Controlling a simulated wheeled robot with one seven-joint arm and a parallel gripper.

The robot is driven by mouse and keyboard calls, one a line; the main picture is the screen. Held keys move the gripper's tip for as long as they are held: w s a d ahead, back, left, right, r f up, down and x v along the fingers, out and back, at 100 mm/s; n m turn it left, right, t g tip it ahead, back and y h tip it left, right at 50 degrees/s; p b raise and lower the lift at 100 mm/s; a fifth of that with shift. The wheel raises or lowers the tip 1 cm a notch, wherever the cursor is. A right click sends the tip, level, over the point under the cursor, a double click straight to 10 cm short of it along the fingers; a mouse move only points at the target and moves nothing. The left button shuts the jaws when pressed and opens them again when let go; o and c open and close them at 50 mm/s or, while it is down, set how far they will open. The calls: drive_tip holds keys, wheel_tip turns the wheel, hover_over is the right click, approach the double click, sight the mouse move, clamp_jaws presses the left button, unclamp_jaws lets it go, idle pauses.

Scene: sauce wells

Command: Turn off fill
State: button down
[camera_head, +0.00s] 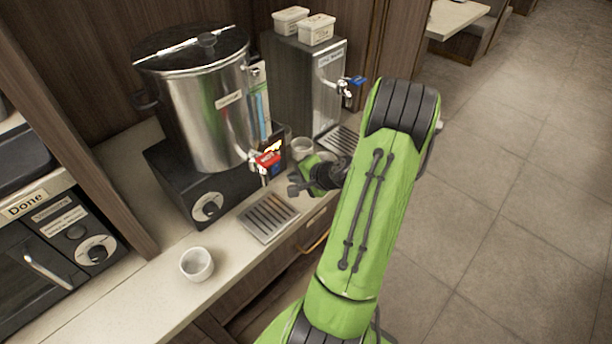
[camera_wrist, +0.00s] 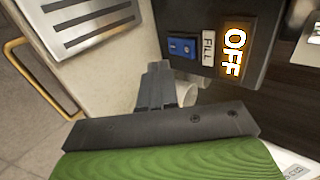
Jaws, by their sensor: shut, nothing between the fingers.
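The fill switch (camera_wrist: 182,48) is a small blue rocker on a dark panel in the wrist view. A white label reading FILL (camera_wrist: 208,48) is beside it, and an orange-brown sign reading OFF (camera_wrist: 234,52) is beyond that. My gripper (camera_wrist: 157,68) is shut and empty. Its fingertips are just below and left of the switch in the wrist view; I cannot tell whether they touch the panel. In the head view, my gripper (camera_head: 296,184) is in front of the steel urn (camera_head: 205,115) on its black base, near the red-handled tap (camera_head: 268,158). The switch is not clear there.
A white cup (camera_head: 302,147) stands behind my gripper, and another cup (camera_head: 197,264) is on the front counter. A drip grate (camera_head: 268,217) lies below the tap. A steel dispenser (camera_head: 310,85) with a blue tap (camera_head: 355,81) is at the back right. The floor at right is clear.

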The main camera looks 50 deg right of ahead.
sight(276, 166)
drive_tip(key=w, duration=0.5)
drive_tip(key=shift+d+f+p, duration=0.25)
drive_tip(key=shift+p, duration=0.05)
drive_tip(key=shift+w+r, duration=0.15)
drive_tip(key=shift+w, duration=0.15)
drive_tip(key=shift+r, duration=0.1)
drive_tip(key=shift+r+p, duration=0.6)
drive_tip(key=shift+r, duration=0.15)
drive_tip(key=shift+f, duration=0.1)
